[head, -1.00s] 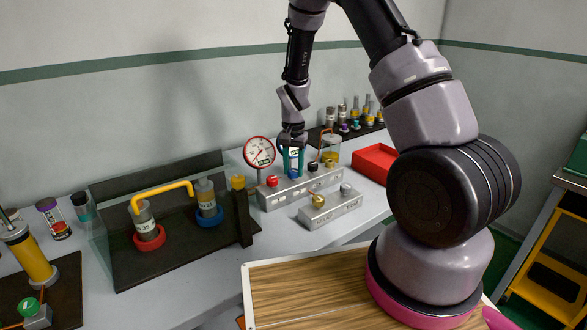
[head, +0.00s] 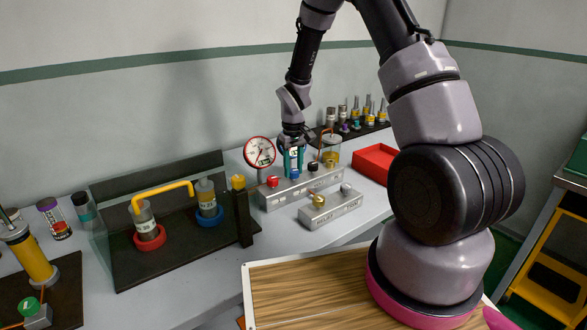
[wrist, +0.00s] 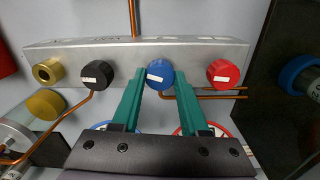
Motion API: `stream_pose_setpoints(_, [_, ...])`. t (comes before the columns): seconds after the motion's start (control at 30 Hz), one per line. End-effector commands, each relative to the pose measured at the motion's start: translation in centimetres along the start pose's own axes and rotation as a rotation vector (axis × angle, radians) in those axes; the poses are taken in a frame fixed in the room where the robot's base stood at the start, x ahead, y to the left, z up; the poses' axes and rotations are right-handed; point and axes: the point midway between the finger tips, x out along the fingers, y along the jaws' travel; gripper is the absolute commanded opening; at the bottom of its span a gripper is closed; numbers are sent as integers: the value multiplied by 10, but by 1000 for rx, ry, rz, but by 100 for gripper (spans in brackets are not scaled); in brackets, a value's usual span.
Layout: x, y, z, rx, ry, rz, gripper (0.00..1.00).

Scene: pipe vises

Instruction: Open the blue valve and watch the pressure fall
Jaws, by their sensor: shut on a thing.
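The blue valve knob (wrist: 160,73) sits on the face of the metal manifold block (wrist: 220,55), between the black knob (wrist: 98,75) and the red knob (wrist: 222,73). My gripper (wrist: 160,79) has its two green fingers on either side of the blue knob and is shut on it. In the head view my gripper (head: 294,168) points down at the blue knob (head: 295,175) on the block (head: 273,200). The pressure gauge (head: 259,152), round with a red rim, stands behind the block at left. Its needle is too small to read surely.
A smaller metal block (head: 330,208) with a brass knob lies in front. A rack with vials (head: 125,265) stands at left, a red tray (head: 374,163) at right. A copper pipe (wrist: 133,18) rises behind the manifold.

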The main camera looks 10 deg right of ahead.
Motion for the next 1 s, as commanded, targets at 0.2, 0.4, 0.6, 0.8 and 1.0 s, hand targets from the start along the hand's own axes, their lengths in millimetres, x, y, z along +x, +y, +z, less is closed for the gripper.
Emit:
stream_pose_setpoints(0.2, [0, 0, 0, -83, 1, 0, 0])
stream_pose_setpoints(0.4, [0, 0, 0, -114, 1, 0, 0])
stream_pose_setpoints(0.6, [0, 0, 0, -120, 1, 0, 0])
stream_pose_setpoints(0.8, [0, 0, 0, -119, 1, 0, 0])
stream_pose_setpoints(1.0, [0, 0, 0, -119, 1, 0, 74])
